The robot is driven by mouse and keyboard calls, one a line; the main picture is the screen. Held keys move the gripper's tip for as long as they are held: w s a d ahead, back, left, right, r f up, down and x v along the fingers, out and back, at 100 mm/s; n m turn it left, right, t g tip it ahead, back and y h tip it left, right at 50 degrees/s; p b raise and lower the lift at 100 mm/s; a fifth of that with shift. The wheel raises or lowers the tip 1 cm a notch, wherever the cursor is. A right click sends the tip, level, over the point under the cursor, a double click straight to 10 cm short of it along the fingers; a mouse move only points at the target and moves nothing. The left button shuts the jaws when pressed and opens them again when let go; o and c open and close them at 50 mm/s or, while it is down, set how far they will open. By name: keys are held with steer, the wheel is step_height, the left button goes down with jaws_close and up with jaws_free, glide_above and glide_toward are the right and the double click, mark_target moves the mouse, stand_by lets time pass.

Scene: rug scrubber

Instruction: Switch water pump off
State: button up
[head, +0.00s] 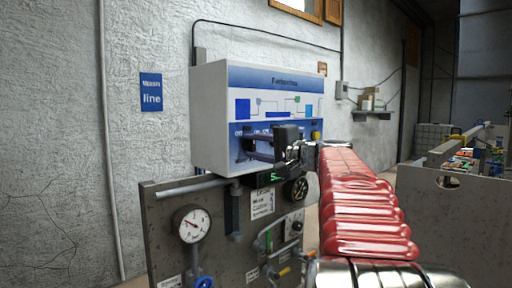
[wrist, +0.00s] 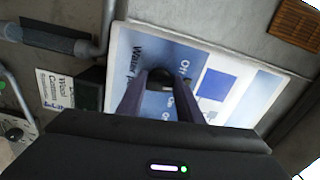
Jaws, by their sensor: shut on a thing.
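The white control box (head: 209,115) hangs on the wall with a blue and white front panel. In the wrist view the panel (wrist: 262,100) carries a label starting "Water" and the letters "Of". A round black knob (wrist: 160,76) sits beside these words. My gripper (wrist: 161,82) is shut on this knob, with one finger on each side of it. The knob's exact setting cannot be read.
Below the box a grey board (head: 165,225) holds a white gauge (head: 192,224), a black gauge (head: 296,189), pipes and a blue valve handle (head: 204,282). A yellow part (head: 316,135) sits at the panel's right. A blue "line" sign (head: 151,92) hangs at left.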

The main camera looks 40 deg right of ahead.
steer(key=shift+f+n, duration=0.25)
steer(key=shift+n, duration=0.9)
steer(key=shift+f+n, duration=0.2)
steer(key=shift+n, duration=0.95)
steer(key=o, duration=1.1)
steer(key=shift+r, duration=0.15)
steer(key=shift+r, duration=0.1)
steer(key=shift+s+d, duration=0.1)
steer(key=shift+s, duration=0.55)
steer(key=s, duration=1.2)
steer(key=shift+s+d, duration=0.1)
steer(key=shift+s, duration=0.15)
